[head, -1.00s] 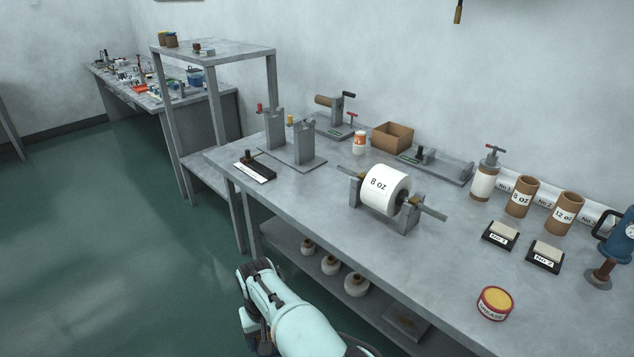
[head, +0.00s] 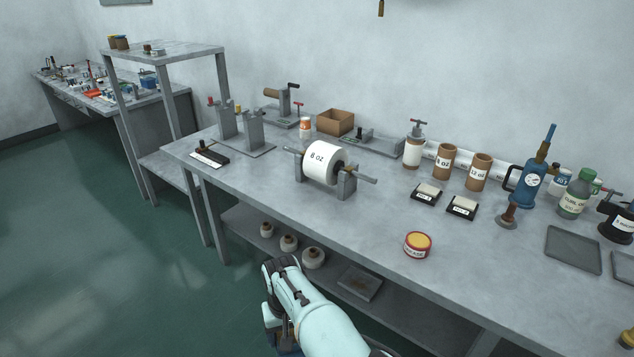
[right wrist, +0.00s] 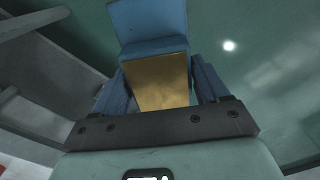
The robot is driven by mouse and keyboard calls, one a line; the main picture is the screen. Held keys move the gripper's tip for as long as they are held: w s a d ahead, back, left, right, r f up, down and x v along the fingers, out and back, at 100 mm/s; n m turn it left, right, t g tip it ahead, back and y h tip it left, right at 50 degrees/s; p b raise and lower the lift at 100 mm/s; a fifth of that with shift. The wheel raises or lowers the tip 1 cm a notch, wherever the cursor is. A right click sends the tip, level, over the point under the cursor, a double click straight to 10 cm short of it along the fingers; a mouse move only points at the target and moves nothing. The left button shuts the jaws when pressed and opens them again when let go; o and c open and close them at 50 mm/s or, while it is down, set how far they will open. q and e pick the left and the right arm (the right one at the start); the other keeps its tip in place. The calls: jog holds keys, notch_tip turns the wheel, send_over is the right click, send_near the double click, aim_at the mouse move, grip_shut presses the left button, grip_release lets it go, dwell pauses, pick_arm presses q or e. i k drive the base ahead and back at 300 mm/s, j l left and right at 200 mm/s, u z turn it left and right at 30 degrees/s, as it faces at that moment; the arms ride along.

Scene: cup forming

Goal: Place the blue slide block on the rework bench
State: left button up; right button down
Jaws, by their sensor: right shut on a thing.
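The blue slide block (right wrist: 150,28) shows in the right wrist view, with a blue upper part and a brass-coloured face below. My right gripper (right wrist: 162,82) is shut on it, with a blue finger on each side, over green floor. In the head view my right arm (head: 315,315) hangs low in front of the near bench (head: 400,215); its fingers are mostly hidden. A far bench (head: 62,84) stands at the back left with several small items. No bench carries a readable rework label. My left gripper is not in view.
The near bench holds an 8 oz roll (head: 325,164) on a stand, a red-and-yellow tin (head: 417,245), a blue pump tool (head: 527,187) and a green bottle (head: 574,195). A grey shelf frame (head: 165,50) stands between the benches. The green floor (head: 95,240) at left is clear.

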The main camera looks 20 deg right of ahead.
aim_at(513, 281)
jog(key=k+z, duration=0.15)
jog(key=z, duration=0.3)
jog(key=k+l+z, duration=0.1)
jog(key=z, duration=0.35)
